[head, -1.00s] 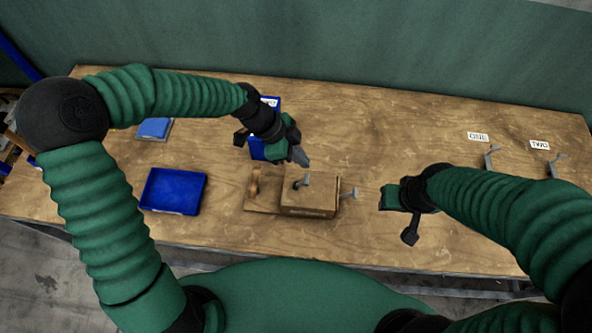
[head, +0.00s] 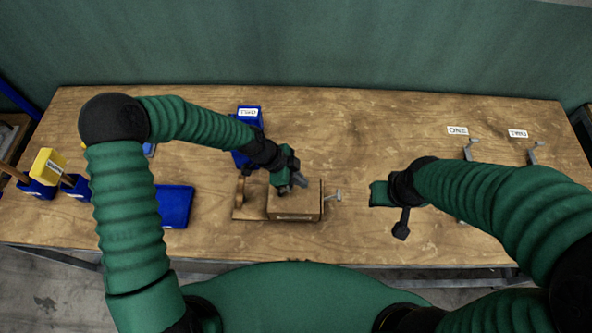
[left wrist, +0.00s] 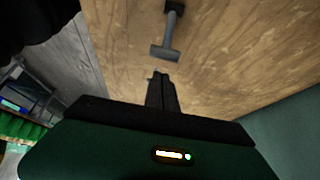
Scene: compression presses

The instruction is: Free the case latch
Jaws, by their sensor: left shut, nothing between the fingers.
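A wooden case (head: 295,207) sits on a wooden base near the table's front edge in the head view. A grey T-shaped handle (head: 334,196) sticks out from its right side. My left gripper (head: 298,181) is over the back part of the case top, its fingers shut and empty; it hides the handle on top. In the left wrist view the shut fingers (left wrist: 160,90) point towards a grey T-shaped handle (left wrist: 167,42), with a gap seen between them. Whether they touch the case is unclear. My right gripper (head: 384,195) is right of the case; its fingers cannot be made out.
A yellow block (head: 47,164) is at far left. Labels ONE (head: 458,130) and TWO (head: 518,133) stand by grey handles at right. The back middle of the table is clear.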

